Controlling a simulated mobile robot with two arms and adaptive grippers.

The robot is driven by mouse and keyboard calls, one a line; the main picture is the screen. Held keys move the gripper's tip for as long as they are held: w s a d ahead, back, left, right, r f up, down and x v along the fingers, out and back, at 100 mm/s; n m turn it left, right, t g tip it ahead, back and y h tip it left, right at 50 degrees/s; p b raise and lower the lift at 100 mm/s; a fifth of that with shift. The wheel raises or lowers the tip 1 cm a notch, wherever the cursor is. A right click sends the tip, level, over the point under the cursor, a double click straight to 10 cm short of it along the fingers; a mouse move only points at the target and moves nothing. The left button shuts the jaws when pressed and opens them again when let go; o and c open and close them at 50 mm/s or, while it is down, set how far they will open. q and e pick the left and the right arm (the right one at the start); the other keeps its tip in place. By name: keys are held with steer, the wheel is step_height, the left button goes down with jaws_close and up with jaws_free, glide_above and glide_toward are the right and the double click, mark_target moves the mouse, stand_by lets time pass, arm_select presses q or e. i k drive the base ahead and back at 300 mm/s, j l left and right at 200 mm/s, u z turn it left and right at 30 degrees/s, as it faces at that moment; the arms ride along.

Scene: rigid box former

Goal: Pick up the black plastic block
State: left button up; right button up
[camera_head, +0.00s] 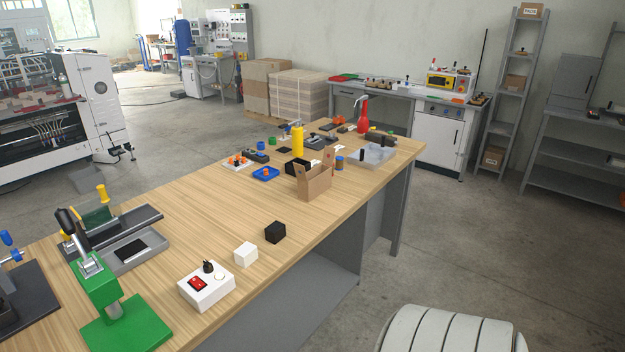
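A small black block (275,232) sits on the wooden workbench (190,215), near the edge closest to me. A white block (246,254) of similar size stands just left of it, with a small gap between them. Neither of my grippers shows in the head view, so nothing is seen touching the black block.
A white control box (206,286) with a red switch and a green lever press (118,318) stand at the left. An open cardboard box (315,184) stands behind the black block, with a yellow bottle (297,141) and several small parts farther back. Bare bench surrounds the block.

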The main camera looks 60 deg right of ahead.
mark_target(275, 232)
steer(key=z, duration=1.55)
steer(key=i+l+u, duration=0.1)
steer(key=l, duration=0.25)
steer(key=i+l+u, duration=0.1)
steer(key=i+l, duration=0.15)
steer(key=l, duration=0.15)
steer(key=i+l+u, duration=0.1)
steer(key=l, duration=0.3)
steer(key=i+l, duration=0.25)
steer(key=l, duration=0.15)
steer(key=i+l+u, duration=0.15)
steer(key=l, duration=0.25)
